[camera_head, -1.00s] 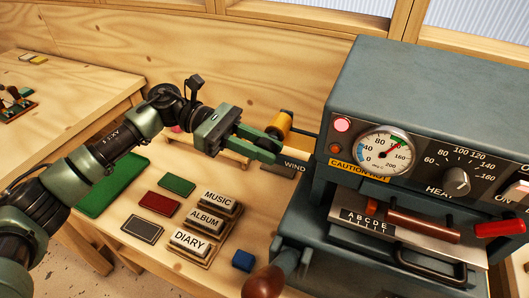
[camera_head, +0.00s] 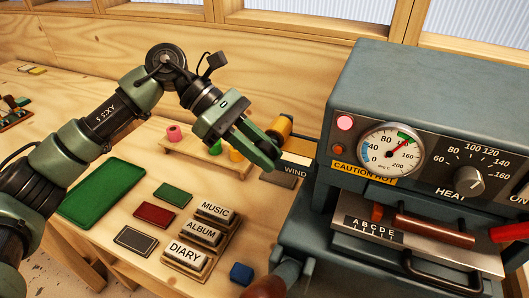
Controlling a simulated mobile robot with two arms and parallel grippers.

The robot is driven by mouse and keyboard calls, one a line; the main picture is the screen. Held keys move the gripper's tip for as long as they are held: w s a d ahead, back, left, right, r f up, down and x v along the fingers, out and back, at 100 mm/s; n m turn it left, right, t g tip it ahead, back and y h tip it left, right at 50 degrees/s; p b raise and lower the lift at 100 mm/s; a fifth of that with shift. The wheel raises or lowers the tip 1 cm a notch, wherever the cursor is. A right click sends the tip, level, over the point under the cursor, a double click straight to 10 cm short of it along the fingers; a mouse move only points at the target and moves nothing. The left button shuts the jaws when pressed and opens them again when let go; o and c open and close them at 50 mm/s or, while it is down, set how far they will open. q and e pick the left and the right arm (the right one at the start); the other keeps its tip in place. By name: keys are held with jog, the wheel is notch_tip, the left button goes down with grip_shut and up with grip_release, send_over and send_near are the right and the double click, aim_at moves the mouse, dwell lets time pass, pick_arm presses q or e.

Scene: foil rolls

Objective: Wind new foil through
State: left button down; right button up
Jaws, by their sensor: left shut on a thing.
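My left gripper (camera_head: 265,158) is shut at the left side of the blue-grey machine (camera_head: 430,80), its fingers pointing down and right near the "WIND" label (camera_head: 295,171). What it grips is hidden by its fingers. A gold foil roll (camera_head: 281,127) sits on a dark shaft just above and behind the fingertips. A wooden stand (camera_head: 195,151) behind the gripper holds a pink roll (camera_head: 173,133), a green roll (camera_head: 215,147) and an orange roll (camera_head: 236,154). My right gripper is not in view.
The machine's gauge reads near the green band, beside a "CAUTION HOT" label (camera_head: 362,173). A brown-handled lever (camera_head: 270,288) is at the bottom.

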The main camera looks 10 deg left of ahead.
pick_arm(q)
jog(key=c, duration=1.2)
grip_release()
jog(key=shift+c, duration=0.2)
jog(key=shift+w+a+r, duration=0.15)
jog(key=shift+a+r, duration=0.1)
jog(key=shift+a, duration=0.1)
jog(key=b+v, duration=0.1)
jog(key=v, duration=0.6)
jog(key=shift+b, duration=0.4)
